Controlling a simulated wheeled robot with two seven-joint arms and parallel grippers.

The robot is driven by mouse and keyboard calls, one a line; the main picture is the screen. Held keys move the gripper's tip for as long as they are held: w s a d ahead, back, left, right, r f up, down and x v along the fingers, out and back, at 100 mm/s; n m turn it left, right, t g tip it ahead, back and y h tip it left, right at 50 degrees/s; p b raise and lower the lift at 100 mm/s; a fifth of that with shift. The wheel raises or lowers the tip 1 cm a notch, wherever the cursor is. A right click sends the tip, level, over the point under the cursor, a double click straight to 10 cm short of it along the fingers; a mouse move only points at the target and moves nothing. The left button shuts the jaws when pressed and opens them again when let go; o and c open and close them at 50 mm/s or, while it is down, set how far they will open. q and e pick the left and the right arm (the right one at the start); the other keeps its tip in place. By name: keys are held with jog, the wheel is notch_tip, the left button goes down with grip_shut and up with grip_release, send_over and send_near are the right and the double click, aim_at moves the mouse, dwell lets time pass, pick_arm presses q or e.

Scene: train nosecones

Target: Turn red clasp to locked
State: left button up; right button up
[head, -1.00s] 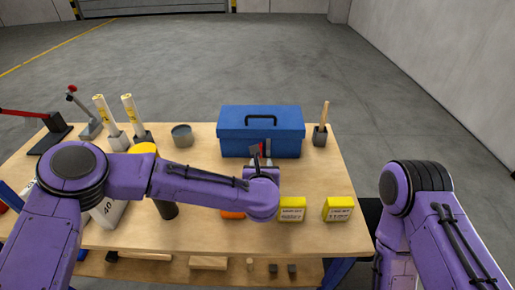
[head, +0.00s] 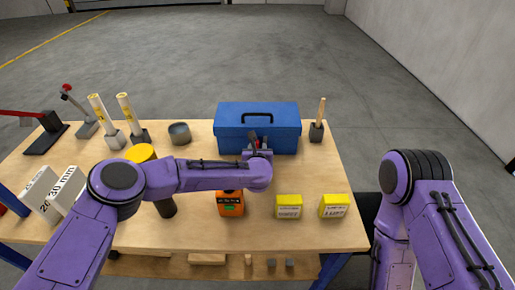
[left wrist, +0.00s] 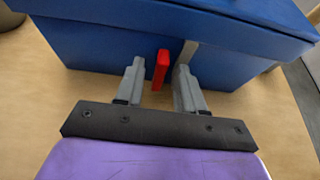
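A blue toolbox (head: 230,132) with a dark top handle stands at the back of the wooden table. On its front, in the left wrist view, is the red clasp (left wrist: 161,69), a narrow upright bar, with a grey metal strip (left wrist: 187,54) to its right. My left gripper (left wrist: 160,82) is open, its two grey fingers on either side of the clasp with gaps between. In the head view the left gripper (head: 259,142) is at the toolbox front and mostly hides the clasp. My right gripper is out of view; only the arm shows at the right.
An orange device (head: 231,204) and yellow boxes (head: 288,207) (head: 334,206) sit near the front of the table (head: 290,238). A grey can (head: 179,134), a wooden-handled brush (head: 317,122) and two white rolls (head: 131,117) stand at the back. Bare tabletop lies right of my left gripper.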

pick_arm(q)
grip_shut()
jog(key=shift+f, duration=0.1)
jog(key=b, duration=0.1)
jog(key=m+y+b, duration=0.1)
jog(key=b, duration=0.1)
jog(key=shift+d+f+m, duration=0.2)
jog(key=shift+d+m, duration=0.05)
jog(key=shift+m, duration=0.05)
jog(key=m+y+b, duration=0.1)
jog(key=m+b, duration=0.1)
jog(key=shift+d+b, duration=0.2)
jog(key=shift+b, duration=0.1)
jog(key=shift+m+y+b, duration=0.6)
jog(key=shift+b, duration=0.05)
jog(key=shift+r, duration=0.1)
